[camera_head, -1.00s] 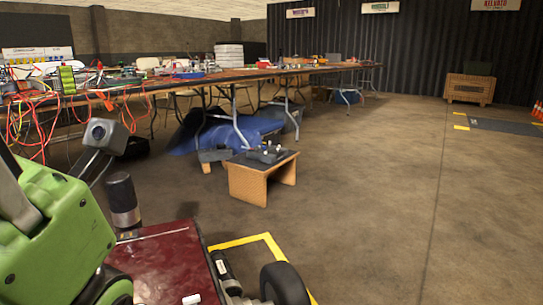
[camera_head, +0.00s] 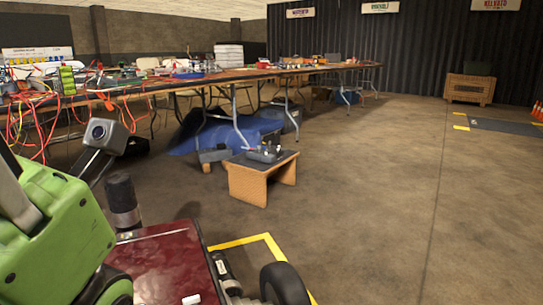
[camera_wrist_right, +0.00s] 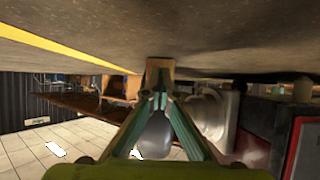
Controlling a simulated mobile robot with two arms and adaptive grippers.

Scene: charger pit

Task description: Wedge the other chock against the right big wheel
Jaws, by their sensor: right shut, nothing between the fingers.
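A dark big wheel (camera_head: 285,284) stands at the bottom of the head view, at the right of a low machine with a glossy maroon top (camera_head: 165,268). Its lower part is cut off by the picture edge. My right gripper (camera_wrist_right: 158,92) shows in the right wrist view as two teal fingers with their tips together, holding nothing. A tan, wood-coloured block (camera_wrist_right: 160,65) shows just beyond the tips, against the floor; I cannot tell whether it is the chock or touches the fingers. My left gripper is not in view. No chock is clearly recognisable in the head view.
A low wooden stand (camera_head: 258,180) with small dark items stands ahead. Behind it are long tables (camera_head: 250,75) with cables, and a blue cover (camera_head: 215,130) underneath. Yellow floor tape (camera_head: 240,241) runs beside the machine. The floor at right (camera_head: 400,200) is clear.

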